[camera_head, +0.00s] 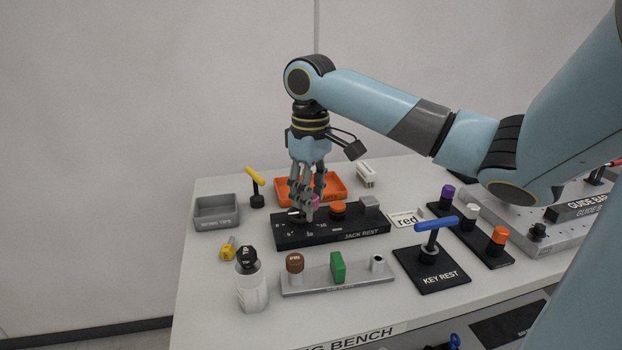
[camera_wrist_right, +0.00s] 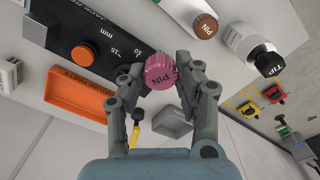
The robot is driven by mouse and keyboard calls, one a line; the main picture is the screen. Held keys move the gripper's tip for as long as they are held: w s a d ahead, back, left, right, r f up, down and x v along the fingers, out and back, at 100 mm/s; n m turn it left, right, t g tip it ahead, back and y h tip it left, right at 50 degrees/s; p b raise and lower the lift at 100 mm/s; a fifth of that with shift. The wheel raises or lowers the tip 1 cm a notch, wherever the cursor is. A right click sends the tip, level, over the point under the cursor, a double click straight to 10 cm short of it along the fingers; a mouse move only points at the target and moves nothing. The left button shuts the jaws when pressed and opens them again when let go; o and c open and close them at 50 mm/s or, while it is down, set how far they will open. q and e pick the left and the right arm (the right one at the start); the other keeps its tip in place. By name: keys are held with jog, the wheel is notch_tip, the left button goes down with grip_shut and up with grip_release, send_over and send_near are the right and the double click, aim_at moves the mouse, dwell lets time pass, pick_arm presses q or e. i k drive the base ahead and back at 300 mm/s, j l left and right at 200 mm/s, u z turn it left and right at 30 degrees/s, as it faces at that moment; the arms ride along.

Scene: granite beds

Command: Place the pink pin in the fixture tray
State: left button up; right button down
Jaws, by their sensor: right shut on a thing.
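The pink pin (camera_wrist_right: 160,71), with PIN on its ribbed cap, is held between the fingertips of my right gripper (camera_wrist_right: 161,78). How far the pin is above the rest is hard to tell. A small grey tray (camera_head: 216,224) stands at the left edge of the bench; its label is too small to read surely. It also shows in the wrist view (camera_wrist_right: 172,133). My left gripper is not in view.
An orange tray (camera_head: 340,185) lies behind the jack rest (camera_head: 360,229). A yellow-handled key (camera_head: 256,188) stands between the trays. In front are a white bottle (camera_head: 251,289) and a silver rack (camera_head: 310,284) with a brown pin (camera_head: 295,263). A blue-handled key (camera_head: 433,232) stands right.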

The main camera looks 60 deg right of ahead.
aim_at(327, 194)
jog(key=l, duration=0.7)
jog(key=i+l, duration=0.1)
jog(key=l, duration=0.65)
